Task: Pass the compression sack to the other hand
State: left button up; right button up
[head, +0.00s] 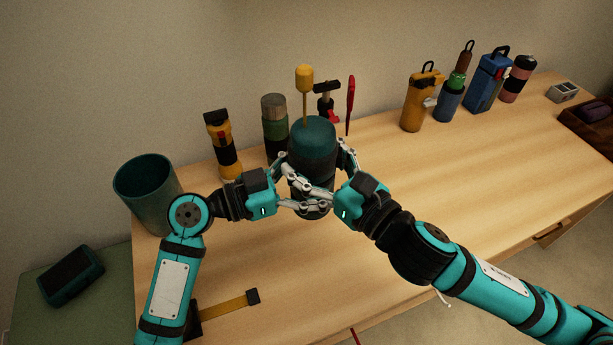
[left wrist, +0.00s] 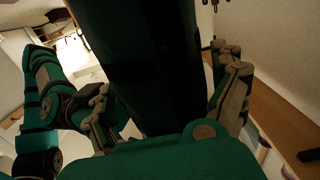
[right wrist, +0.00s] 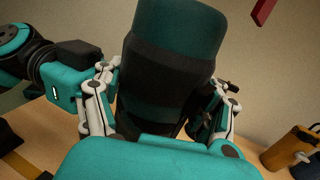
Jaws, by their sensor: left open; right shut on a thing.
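The compression sack (head: 312,146) is a dark teal cylinder with black bands, held upright between both grippers over the desk. It also fills the middle of the left wrist view (left wrist: 150,65) and the right wrist view (right wrist: 170,75). My right gripper (head: 335,180) is shut on the sack from the right, with fingers on both sides of it. My left gripper (head: 300,190) is open, with its fingers around the sack's lower part from the left. Whether the left fingers touch the sack is unclear. The sack's lower end is partly hidden by the fingers.
On the wooden desk (head: 490,150) stand a teal bin (head: 147,188), a flashlight-like item (head: 222,145), a green-and-black cylinder (head: 275,125), a yellow bottle (head: 419,100) and a blue bottle (head: 487,82). A yellow strap (head: 225,306) lies in front. The desk's right middle is clear.

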pick_arm(q)
jog(key=shift+c, duration=0.2)
jog(key=shift+s, duration=0.1)
jog(key=c, duration=1.4)
jog(key=shift+c, duration=0.4)
pick_arm(e)
jog(key=o, duration=1.5)
